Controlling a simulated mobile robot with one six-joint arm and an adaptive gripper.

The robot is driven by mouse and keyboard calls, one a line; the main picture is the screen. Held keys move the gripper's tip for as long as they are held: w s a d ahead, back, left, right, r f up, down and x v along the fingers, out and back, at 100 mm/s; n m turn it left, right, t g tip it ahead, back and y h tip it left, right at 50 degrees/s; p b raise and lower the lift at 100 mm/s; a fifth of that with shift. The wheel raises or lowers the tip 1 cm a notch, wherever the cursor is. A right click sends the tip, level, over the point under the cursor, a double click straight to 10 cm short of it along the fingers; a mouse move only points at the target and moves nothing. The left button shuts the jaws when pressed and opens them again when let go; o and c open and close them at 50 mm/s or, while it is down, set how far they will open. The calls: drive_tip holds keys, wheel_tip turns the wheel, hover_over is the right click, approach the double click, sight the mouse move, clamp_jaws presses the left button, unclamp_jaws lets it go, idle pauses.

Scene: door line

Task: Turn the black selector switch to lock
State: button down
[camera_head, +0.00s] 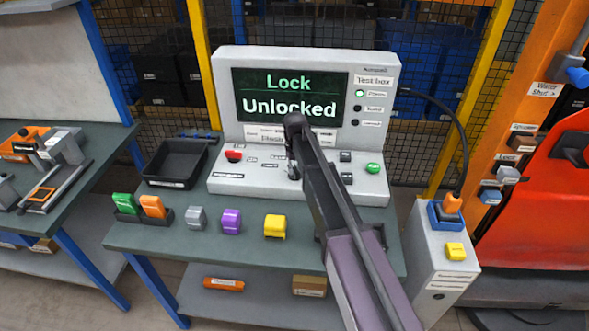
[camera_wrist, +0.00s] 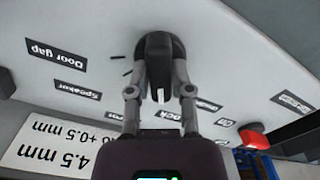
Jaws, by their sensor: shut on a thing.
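The black selector switch (camera_wrist: 158,62) shows in the wrist view as a round black knob with a white mark, on the light panel of the test box. My gripper (camera_wrist: 158,88) has its two grey fingers on either side of the knob and is shut on it. In the head view my arm and gripper (camera_head: 292,165) reach over the panel and hide the switch. The test box (camera_head: 225,100) has a screen (camera_head: 290,94) that reads "Lock" and "Unlocked".
A red button (camera_head: 233,156) and a green button (camera_head: 374,168) sit on the panel. A black tray (camera_head: 175,163) is at its left. Grey, purple and yellow blocks (camera_head: 275,227) stand on the table (camera_head: 150,237) in front. A black cable (camera_head: 455,120) arcs at the right.

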idle(0.3)
drive_tip(key=c, duration=0.5)
unclamp_jaws()
